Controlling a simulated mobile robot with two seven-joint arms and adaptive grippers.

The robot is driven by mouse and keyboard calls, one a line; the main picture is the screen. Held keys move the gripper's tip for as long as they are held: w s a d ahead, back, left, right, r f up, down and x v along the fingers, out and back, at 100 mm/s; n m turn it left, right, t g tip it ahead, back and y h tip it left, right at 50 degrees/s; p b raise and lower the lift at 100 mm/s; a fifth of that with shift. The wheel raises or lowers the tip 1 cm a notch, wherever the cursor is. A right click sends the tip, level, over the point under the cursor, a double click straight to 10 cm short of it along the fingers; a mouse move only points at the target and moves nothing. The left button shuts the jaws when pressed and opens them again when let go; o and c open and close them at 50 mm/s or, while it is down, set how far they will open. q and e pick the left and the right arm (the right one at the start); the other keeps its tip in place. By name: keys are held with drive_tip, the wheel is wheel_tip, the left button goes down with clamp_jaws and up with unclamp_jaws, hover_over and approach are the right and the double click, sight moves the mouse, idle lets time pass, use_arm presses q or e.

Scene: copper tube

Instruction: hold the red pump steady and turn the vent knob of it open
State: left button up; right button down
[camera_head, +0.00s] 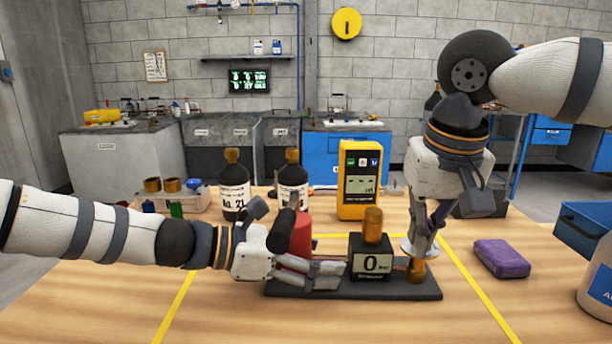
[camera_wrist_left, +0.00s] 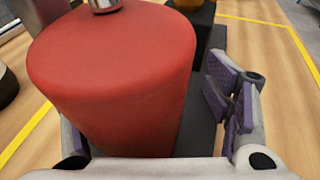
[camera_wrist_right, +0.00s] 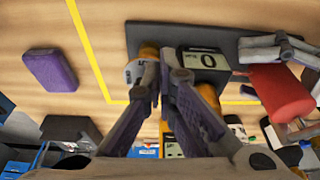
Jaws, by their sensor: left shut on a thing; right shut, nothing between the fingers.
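The red pump (camera_head: 300,243) stands on a black base plate (camera_head: 410,291), partly hidden by my left gripper (camera_head: 322,272). My right gripper (camera_head: 428,240) points down at the plate's right end, shut and empty. Its fingertips are close to a brass fitting (camera_head: 416,271) with a pale disc (camera_head: 407,247); I cannot tell whether they touch. A black block (camera_head: 371,263) reading 0, topped with brass (camera_head: 373,224), stands between the grippers.
A yellow meter (camera_head: 361,205) and two dark bottles (camera_head: 234,192) stand behind the plate. A purple sponge-like block (camera_head: 501,258) lies to the right, with a blue bin (camera_head: 582,232) and a pale bottle (camera_head: 597,285) beyond. The front table is clear.

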drive_tip(key=shift+w+d+f, duration=0.1)
drive_tip(key=shift+w+f, duration=0.05)
drive_tip(key=shift+w, duration=0.15)
idle(0.4)
drive_tip(key=shift+d, duration=0.4)
drive_tip(key=shift+d+f, duration=0.15)
drive_tip(key=shift+d, duration=0.7)
drive_tip(key=shift+s+f, duration=0.1)
drive_tip(key=shift+s, duration=0.2)
wheel_tip(320, 180, up, 6)
drive_tip(key=shift+r, duration=0.25)
drive_tip(key=shift+s+a, duration=0.1)
